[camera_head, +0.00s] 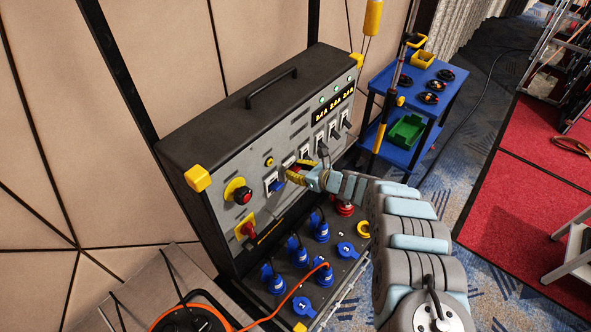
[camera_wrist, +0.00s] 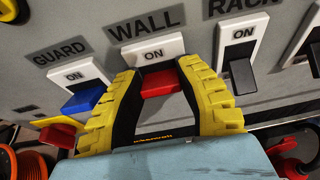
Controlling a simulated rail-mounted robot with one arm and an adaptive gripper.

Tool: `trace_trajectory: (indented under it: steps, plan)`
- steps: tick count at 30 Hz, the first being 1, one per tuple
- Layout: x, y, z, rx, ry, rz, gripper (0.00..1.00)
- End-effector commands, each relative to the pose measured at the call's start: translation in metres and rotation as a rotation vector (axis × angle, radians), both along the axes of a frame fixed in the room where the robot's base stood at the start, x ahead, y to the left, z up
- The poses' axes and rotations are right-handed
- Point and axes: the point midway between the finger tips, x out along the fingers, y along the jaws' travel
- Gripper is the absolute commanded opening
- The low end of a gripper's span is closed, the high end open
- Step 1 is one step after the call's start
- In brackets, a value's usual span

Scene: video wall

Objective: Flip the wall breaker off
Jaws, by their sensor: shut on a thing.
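The wall breaker is a red lever (camera_wrist: 159,82) on a white plate marked ON under the label WALL (camera_wrist: 146,22) in the wrist view. My gripper (camera_wrist: 157,77) has yellow ribbed fingers, one on each side of the red lever, shut on it. In the head view my gripper (camera_head: 293,172) reaches the front of the grey power box (camera_head: 206,160) at the row of breakers. The lever there is mostly hidden by my fingers.
The blue GUARD lever (camera_wrist: 84,98) sits close on the left and the dark RACK lever (camera_wrist: 242,76) close on the right. Below are blue plugs (camera_head: 297,250) and a red-yellow switch (camera_head: 246,229). A blue cart (camera_head: 452,88) stands behind.

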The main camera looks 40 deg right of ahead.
Motion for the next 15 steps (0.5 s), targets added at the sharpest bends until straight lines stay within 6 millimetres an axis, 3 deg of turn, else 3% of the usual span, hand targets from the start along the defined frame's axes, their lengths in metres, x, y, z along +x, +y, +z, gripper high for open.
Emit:
trace_trajectory:
  steps: [15]
  plan:
    - [-0.003,0.002,-0.014,0.037,-0.224,0.001,0.0]
